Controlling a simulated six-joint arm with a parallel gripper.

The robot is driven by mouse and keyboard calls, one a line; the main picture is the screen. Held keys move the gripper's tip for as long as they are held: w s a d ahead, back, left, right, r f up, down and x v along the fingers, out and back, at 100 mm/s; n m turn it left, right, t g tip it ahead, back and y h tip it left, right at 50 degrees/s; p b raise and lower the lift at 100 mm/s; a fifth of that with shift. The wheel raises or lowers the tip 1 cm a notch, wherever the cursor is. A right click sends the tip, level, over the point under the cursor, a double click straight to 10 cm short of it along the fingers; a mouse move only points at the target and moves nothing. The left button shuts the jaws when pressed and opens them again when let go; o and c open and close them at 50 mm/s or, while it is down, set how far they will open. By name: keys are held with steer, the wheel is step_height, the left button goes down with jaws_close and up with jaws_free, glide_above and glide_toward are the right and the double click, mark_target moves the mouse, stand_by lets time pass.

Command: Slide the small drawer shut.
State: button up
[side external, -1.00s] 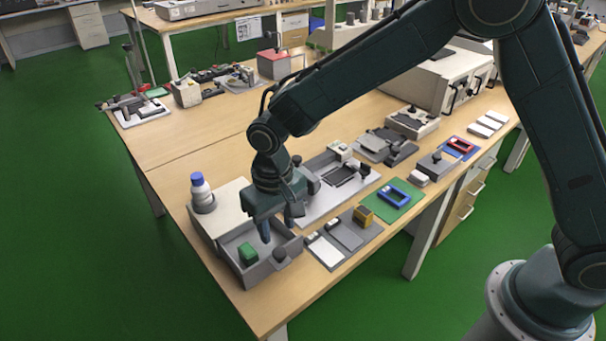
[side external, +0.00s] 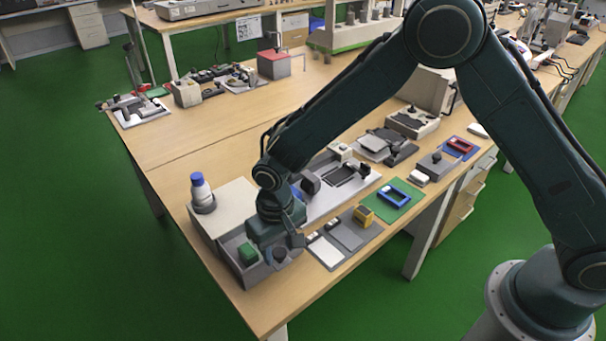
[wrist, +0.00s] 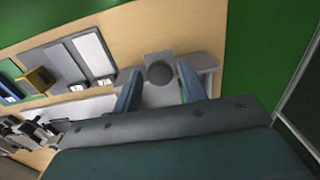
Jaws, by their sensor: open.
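The small drawer (side external: 243,277) is a grey open-topped tray that stands out from the pale cabinet (side external: 237,202) at the table's near left corner. A green block (side external: 248,253) lies inside it. A dark round knob (side external: 280,254) is at the drawer's front; it also shows in the wrist view (wrist: 160,72). My gripper (side external: 283,247) is low over the front of the drawer, pointing down. In the wrist view its open fingers (wrist: 160,70) stand on either side of the knob, with gaps visible. My gripper hides part of the drawer's inside.
A white bottle with a blue cap (side external: 201,188) stands on the cabinet. A grey tray with flat plates (side external: 345,238) and a yellow block (side external: 363,215) lies right of the drawer. A green mat with a blue frame (side external: 393,195) is farther right. The table's front edge is close.

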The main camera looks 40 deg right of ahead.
steer(key=c, duration=0.5)
steer(key=shift+w, duration=5.85)
steer(key=o, duration=0.5)
